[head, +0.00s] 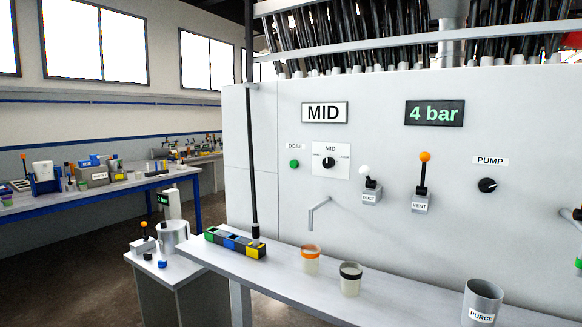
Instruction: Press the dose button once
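The dose button (294,164) is a small round green button on the pale machine panel, below a label reading DOSE. Nothing covers it. Right of it is a black knob (328,162) on a white plate marked MID. Neither of my grippers shows in the head view, so their distance from the button cannot be seen.
A display (434,113) reads 4 bar. The duct lever (370,185), vent lever (422,185) and pump knob (487,185) stick out right of the button. Below, a shelf (400,302) holds an orange-banded cup (310,261), a black-banded cup (350,282) and a purge container (482,300).

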